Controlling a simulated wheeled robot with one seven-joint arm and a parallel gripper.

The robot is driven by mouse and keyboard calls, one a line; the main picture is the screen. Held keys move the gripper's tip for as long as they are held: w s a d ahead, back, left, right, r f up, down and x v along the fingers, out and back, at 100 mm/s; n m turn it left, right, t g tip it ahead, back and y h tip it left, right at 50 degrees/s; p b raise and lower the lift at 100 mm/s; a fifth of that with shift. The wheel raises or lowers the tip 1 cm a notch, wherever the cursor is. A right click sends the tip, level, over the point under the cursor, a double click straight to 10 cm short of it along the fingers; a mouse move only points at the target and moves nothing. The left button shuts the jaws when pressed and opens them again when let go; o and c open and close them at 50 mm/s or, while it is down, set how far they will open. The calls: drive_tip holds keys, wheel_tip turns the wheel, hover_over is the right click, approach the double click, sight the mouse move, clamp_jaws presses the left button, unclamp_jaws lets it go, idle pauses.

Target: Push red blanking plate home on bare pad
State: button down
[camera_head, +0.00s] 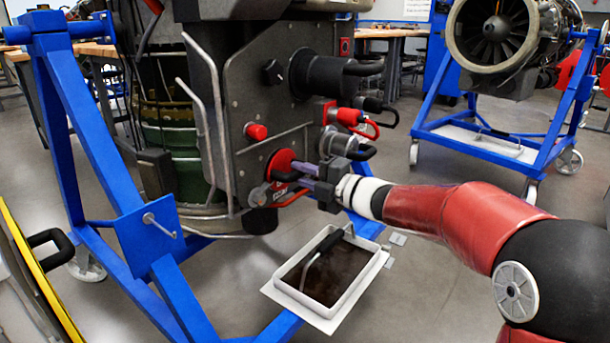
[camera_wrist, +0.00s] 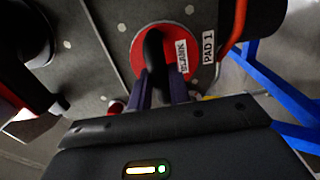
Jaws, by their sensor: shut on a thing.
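The red blanking plate (camera_head: 278,160) is a round red disc against the dark grey engine panel (camera_head: 242,182). In the wrist view the plate (camera_wrist: 172,32) shows a black handle (camera_wrist: 154,48) and a label reading BLANK. A PAD 1 label (camera_wrist: 208,46) sits beside its right edge. My gripper (camera_head: 298,175) reaches in from the right. Its purple fingers (camera_wrist: 161,84) are shut on the black handle, one on each side. The pad face behind the plate is hidden, and I cannot tell whether any gap is left there.
A red knob (camera_head: 256,131), a black cylinder (camera_head: 322,75) and red-handled fittings (camera_head: 345,117) crowd the panel near the plate. A white-rimmed tray (camera_head: 279,287) holding a black-handled tool sits below. Blue stand legs (camera_head: 70,140) stand left.

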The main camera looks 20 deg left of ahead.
drive_tip(key=shift+a+r, duration=0.3)
drive_tip(key=c, duration=1.4)
unclamp_jaws()
drive_tip(key=shift+a+f, duration=0.2)
drive_tip(key=shift+a, duration=0.15)
drive_tip(key=o, duration=0.4)
drive_tip(key=shift+w+d+f, duration=0.1)
drive_tip(key=shift+d, duration=0.05)
drive_tip(key=o, duration=1)
drive_tip(key=shift+d, duration=0.15)
drive_tip(key=shift+d, duration=0.2)
drive_tip(key=b+v, duration=0.1)
drive_tip(key=v, duration=0.5)
drive_tip(key=shift+d+b, duration=0.3)
